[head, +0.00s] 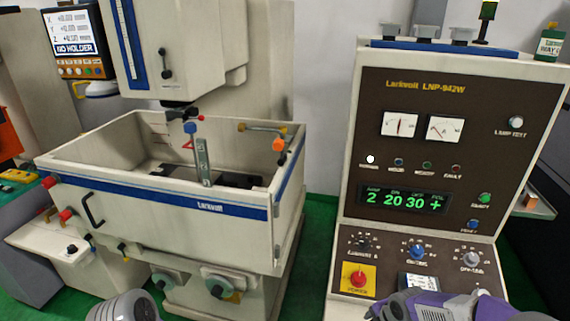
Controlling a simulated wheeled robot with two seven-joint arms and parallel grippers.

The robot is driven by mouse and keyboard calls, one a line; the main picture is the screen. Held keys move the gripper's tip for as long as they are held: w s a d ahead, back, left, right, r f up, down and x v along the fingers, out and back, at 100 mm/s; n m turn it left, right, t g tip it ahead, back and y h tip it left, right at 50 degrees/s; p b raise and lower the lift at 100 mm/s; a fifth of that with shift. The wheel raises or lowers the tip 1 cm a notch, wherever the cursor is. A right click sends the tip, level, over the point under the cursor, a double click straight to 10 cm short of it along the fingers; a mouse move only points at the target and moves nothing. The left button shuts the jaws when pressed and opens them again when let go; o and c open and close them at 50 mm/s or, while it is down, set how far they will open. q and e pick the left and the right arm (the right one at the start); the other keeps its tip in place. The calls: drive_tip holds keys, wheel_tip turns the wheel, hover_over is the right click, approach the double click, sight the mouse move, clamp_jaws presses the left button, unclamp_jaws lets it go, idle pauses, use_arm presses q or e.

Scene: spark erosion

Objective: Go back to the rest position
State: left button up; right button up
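No gripper of mine shows in the head view. Only arm parts appear at the bottom edge: a grey ribbed, rounded part at the lower left and a purple and grey part at the lower right. The spark erosion machine has a cream tank (165,196) with a blue stripe at the left. Its head (185,50) hangs above the tank. The control cabinet (350,130) stands at the right, with a green lit display (405,199) reading 2, 20, 30 and a plus sign. The left readout screen (72,33) reads "NO HOLDER".
A red power knob (357,277) on a yellow plate sits low on the cabinet, close to my purple arm part. A blue tray (395,43) with several grey pieces and a green bottle (550,42) are on top. Green floor (318,225) shows between machine and cabinet.

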drive_tip(key=s+a+f+m+g+y+b, duration=0.1)
drive_tip(key=s+a+f+m+b, duration=0.3)
drive_tip(key=f+m, duration=0.4)
drive_tip(key=s+a+f+m+y+b, duration=0.1)
drive_tip(key=s+a+f+m+b, duration=0.4)
drive_tip(key=f, duration=0.9)
drive_tip(key=s+a+f+m+g+y+b, duration=0.1)
drive_tip(key=s+a+f+m+b, duration=0.4)
drive_tip(key=s+f+m, duration=0.5)
drive_tip(key=shift+a+f+m+g, duration=0.3)
drive_tip(key=shift+a+f+m, duration=0.3)
drive_tip(key=shift+a+f, duration=0.2)
drive_tip(key=shift+b, duration=0.3)
drive_tip(key=shift+c, duration=0.2)
